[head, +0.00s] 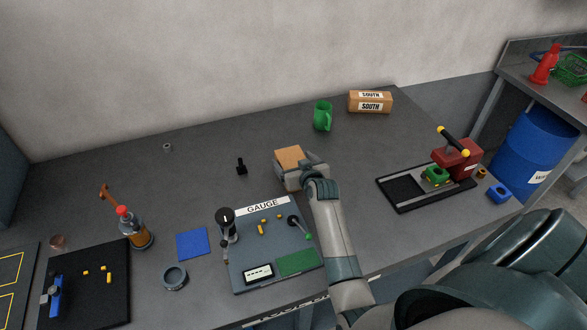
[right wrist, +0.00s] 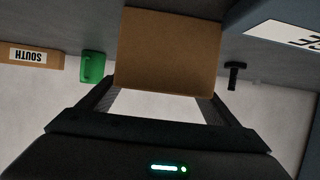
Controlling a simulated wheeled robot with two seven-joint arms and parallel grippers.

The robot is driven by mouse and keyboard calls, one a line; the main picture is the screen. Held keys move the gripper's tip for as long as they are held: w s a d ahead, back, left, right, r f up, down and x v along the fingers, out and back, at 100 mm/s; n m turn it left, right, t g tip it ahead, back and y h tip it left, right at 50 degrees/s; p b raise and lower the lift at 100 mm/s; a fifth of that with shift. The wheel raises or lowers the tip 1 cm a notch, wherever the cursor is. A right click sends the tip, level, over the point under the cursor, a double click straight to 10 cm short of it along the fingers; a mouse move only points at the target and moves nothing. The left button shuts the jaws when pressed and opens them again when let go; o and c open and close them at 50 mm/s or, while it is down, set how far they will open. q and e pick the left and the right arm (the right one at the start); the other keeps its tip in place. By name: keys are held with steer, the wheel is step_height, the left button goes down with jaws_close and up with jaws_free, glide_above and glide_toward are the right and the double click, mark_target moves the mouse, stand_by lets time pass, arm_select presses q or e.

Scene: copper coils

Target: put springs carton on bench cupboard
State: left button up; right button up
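A plain brown carton (head: 290,158) is at my right gripper (head: 302,178) over the middle of the bench. In the right wrist view the carton (right wrist: 168,50) sits between the two fingertips of the gripper (right wrist: 158,98), which reach its side edges. The gripper looks shut on it. No label shows on its visible faces, so I cannot read whether it is the springs carton. Whether it touches the bench is unclear. No cupboard is clearly identifiable; a dark blue-grey cabinet-like body (head: 12,155) shows at the left edge. My left gripper is out of view.
A carton marked SOUTH (head: 370,102) and a green mug (head: 322,116) stand at the back. A gauge panel (head: 270,245) lies in front, a red press (head: 458,160) at right, a bottle (head: 133,230) at left. The back-left bench is mostly clear.

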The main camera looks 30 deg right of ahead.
mark_target(295, 161)
steer(key=c, duration=1.1)
steer(key=shift+r, duration=0.15)
steer(key=shift+r, duration=0.4)
steer(key=r, duration=0.1)
steer(key=r+b, duration=0.2)
steer(key=shift+s+d+r, duration=0.1)
steer(key=shift+s+d, duration=0.05)
steer(key=shift+d, duration=0.1)
steer(key=shift+s+d+r+b, duration=0.5)
steer(key=shift+s+d+r, duration=0.7)
steer(key=shift+s, duration=0.2)
steer(key=shift+s+d+r+b, duration=0.45)
steer(key=shift+s+d+r, duration=0.6)
steer(key=shift+s+d, duration=0.3)
steer(key=shift+s+d+r+b, duration=0.5)
steer(key=shift+s+d+r, duration=0.65)
steer(key=shift+s, duration=0.3)
